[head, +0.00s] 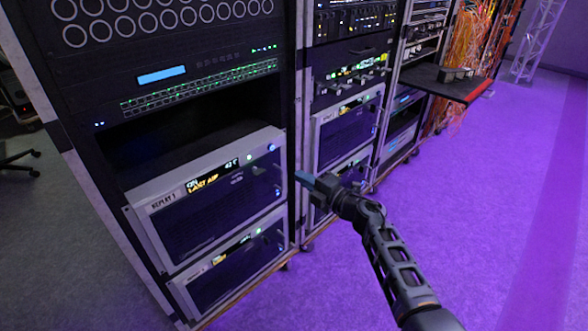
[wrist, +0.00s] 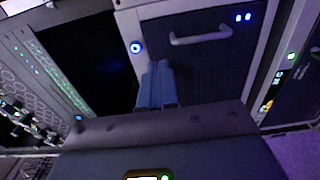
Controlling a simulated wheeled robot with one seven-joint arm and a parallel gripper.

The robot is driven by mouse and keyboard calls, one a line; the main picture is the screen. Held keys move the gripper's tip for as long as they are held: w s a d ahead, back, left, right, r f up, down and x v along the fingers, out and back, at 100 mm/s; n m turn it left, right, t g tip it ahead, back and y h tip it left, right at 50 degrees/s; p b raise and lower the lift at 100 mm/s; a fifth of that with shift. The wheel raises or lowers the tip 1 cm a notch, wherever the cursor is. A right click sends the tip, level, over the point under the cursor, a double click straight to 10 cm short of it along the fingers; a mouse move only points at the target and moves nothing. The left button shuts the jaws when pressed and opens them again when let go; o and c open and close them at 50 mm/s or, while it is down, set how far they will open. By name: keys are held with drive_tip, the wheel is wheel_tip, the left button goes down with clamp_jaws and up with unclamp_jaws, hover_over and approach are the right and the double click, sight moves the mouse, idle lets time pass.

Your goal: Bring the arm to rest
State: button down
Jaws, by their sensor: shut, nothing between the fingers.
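My gripper (head: 306,179) is at the end of my arm, which reaches in from the lower right in the head view. Its blue fingertips point left toward the rack front. In the wrist view my gripper's blue fingers (wrist: 156,86) lie together, shut and empty. They are in front of a server unit with a handle (wrist: 201,35) and a lit blue button (wrist: 136,47). I cannot tell how far the fingertips are from that front.
A rack with silver-framed server units (head: 207,190) stands on the left, with more racks behind it. A black shelf (head: 446,83) with a red edge juts out at the upper right. Orange cables (head: 466,50) hang beyond it. The purple floor (head: 480,190) on the right is clear.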

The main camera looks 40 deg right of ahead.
drive_tip(key=shift+s+d+p, duration=0.1)
drive_tip(key=shift+s+p, duration=0.2)
drive_tip(key=shift+s, duration=1.8)
drive_tip(key=s+a+r+m+t+h+p, duration=0.1)
drive_tip(key=s+a+r+m+p, duration=0.3)
drive_tip(key=s+a, duration=0.55)
drive_tip(key=s+a+r+m+h+p, duration=0.1)
drive_tip(key=s+a+r+m, duration=0.1)
drive_tip(key=s+a+m, duration=0.55)
drive_tip(key=s+a+r+m+g+p, duration=0.2)
drive_tip(key=s+r, duration=0.6)
drive_tip(key=s, duration=0.4)
drive_tip(key=s+a+r+m+g+p, duration=0.2)
drive_tip(key=s+a+r+m, duration=0.3)
drive_tip(key=s+r, duration=0.4)
drive_tip(key=s+p, duration=0.1)
drive_tip(key=s, duration=0.2)
drive_tip(key=shift+s+y+p, duration=0.35)
drive_tip(key=shift+s+y, duration=0.05)
